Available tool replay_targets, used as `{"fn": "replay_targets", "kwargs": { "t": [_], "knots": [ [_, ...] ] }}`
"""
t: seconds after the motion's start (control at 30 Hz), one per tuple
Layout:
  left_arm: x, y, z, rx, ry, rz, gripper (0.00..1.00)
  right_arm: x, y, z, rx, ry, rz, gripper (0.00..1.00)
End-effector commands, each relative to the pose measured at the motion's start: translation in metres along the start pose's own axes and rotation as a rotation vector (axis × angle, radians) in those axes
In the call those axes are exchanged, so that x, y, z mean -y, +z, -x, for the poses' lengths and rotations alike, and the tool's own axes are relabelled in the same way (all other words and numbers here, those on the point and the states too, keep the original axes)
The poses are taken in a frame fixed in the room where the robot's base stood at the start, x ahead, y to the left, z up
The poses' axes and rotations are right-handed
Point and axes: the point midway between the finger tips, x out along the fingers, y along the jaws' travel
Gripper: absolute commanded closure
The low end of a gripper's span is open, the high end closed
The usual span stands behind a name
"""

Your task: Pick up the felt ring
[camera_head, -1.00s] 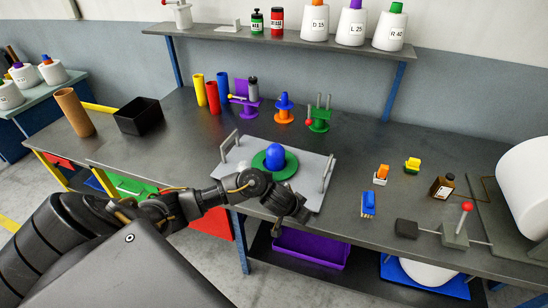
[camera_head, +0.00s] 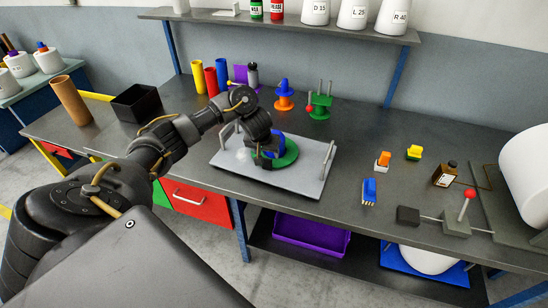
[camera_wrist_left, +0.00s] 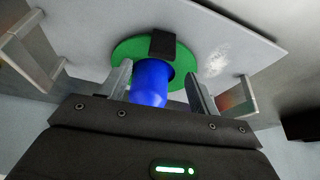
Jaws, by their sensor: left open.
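A flat green ring (camera_head: 290,152), which I take as the felt ring, lies on a grey tray around a blue round-topped post (camera_head: 277,141). In the left wrist view the green ring (camera_wrist_left: 127,48) carries a dark square patch (camera_wrist_left: 162,45), and the blue post (camera_wrist_left: 150,82) stands between my fingers. My left gripper (camera_head: 266,161) is open over the near left part of the ring, covering part of ring and post in the head view. Its fingers also show in the left wrist view (camera_wrist_left: 159,76), on either side of the post. Whether they touch anything is unclear. My right gripper is out of view.
The grey tray (camera_head: 306,181) has raised handles at both sides. Behind it stand an orange and blue stand (camera_head: 284,97) and a green stand (camera_head: 320,104). A black box (camera_head: 136,104) is to the left. A blue brush (camera_head: 369,191) lies to the right on mostly clear bench.

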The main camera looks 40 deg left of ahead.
Motion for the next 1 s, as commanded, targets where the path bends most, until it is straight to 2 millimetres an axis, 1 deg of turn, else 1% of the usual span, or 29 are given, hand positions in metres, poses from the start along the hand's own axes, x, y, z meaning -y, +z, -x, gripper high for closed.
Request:
{"fn": "replay_targets", "kwargs": {
  "t": [0.03, 0.3, 0.37, 0.43, 0.47, 0.5, 0.6, 0.67, 0.77, 0.97, 1.0],
  "knots": [
    [0.000, 0.002, -0.010, 0.002, 0.000, 0.002, 0.38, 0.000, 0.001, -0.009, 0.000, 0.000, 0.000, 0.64],
    [0.000, 0.001, -0.016, 0.001, 0.000, 0.000, 0.38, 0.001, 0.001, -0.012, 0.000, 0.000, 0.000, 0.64],
    [0.000, 0.003, -0.024, 0.002, 0.000, 0.001, 0.38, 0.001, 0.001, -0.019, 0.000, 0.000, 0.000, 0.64],
    [0.000, 0.006, -0.036, 0.004, 0.001, 0.002, 0.38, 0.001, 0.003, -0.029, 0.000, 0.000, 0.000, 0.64],
    [0.001, 0.006, -0.037, 0.005, 0.000, 0.001, 0.38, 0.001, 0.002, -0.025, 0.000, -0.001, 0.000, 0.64],
    [0.002, 0.006, -0.043, 0.005, -0.001, 0.001, 0.38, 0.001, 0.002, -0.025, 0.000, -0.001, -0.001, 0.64],
    [0.001, 0.005, -0.056, 0.003, 0.000, 0.001, 0.38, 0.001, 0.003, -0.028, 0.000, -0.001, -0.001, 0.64],
    [0.001, 0.005, -0.061, 0.002, 0.000, 0.001, 0.38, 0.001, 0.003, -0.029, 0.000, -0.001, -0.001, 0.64],
    [0.001, 0.004, -0.064, 0.001, 0.000, -0.001, 0.38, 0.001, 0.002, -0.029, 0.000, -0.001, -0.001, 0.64],
    [0.001, 0.004, -0.064, 0.000, 0.000, -0.001, 0.38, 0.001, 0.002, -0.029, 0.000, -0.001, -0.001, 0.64],
    [0.001, 0.004, -0.064, 0.000, 0.000, -0.001, 0.43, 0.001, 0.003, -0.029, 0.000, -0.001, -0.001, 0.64]
  ]
}}
